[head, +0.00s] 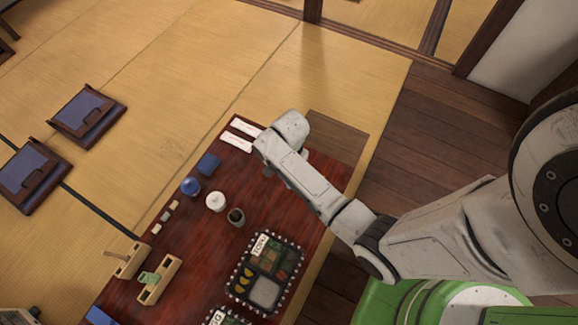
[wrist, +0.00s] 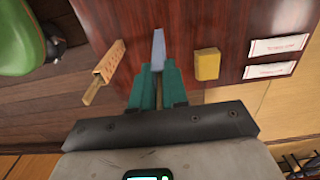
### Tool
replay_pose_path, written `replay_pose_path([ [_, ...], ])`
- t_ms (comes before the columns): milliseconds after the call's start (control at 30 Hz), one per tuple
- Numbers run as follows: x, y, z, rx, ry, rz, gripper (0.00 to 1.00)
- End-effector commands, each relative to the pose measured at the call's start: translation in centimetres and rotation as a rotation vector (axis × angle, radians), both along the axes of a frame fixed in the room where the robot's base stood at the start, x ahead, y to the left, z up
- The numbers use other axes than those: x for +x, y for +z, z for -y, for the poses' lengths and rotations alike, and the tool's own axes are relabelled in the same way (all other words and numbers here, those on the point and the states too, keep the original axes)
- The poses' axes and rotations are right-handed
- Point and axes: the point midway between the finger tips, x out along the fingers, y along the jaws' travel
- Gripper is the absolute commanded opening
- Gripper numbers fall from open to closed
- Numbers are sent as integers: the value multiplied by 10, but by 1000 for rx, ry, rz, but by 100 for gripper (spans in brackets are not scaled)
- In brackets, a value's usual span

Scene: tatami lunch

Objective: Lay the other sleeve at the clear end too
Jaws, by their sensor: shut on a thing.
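Two white sleeves with printed lines lie side by side on the dark red table (head: 200,240) at its far end in the head view, the upper one (head: 246,127) and the lower one (head: 237,141). They also show at the right of the wrist view, (wrist: 278,46) and (wrist: 270,70). My gripper (wrist: 158,82) has green fingers shut on a slim blue-grey strip (wrist: 158,45), which points away from me over the table. I cannot tell if the strip is a sleeve or touches the tabletop. In the head view my arm hides the fingertips and the strip.
A yellow block (wrist: 207,64) sits right of my fingers; an orange-brown piece with a handle (wrist: 104,65) lies left. A black lunch tray (head: 240,283), dark cup (head: 236,216), white pot (head: 215,202), blue ball-like item (head: 190,187) and blue cloth (head: 209,163) stand along the table.

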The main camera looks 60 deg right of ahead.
Motion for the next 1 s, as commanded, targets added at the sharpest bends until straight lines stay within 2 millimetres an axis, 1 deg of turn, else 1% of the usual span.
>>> replay_pose_path([
  [33,5,-10,7,-2,-1,0,0],
  [100,8,-18,12,-2,1,0,0],
  [367,17,-35,24,-1,0,1,0],
  [500,16,-56,23,0,2,-1,0],
  [567,16,-61,23,-1,2,0,0],
  [967,16,-65,22,-1,2,1,0],
  [1000,16,-65,22,-1,2,1,16],
])
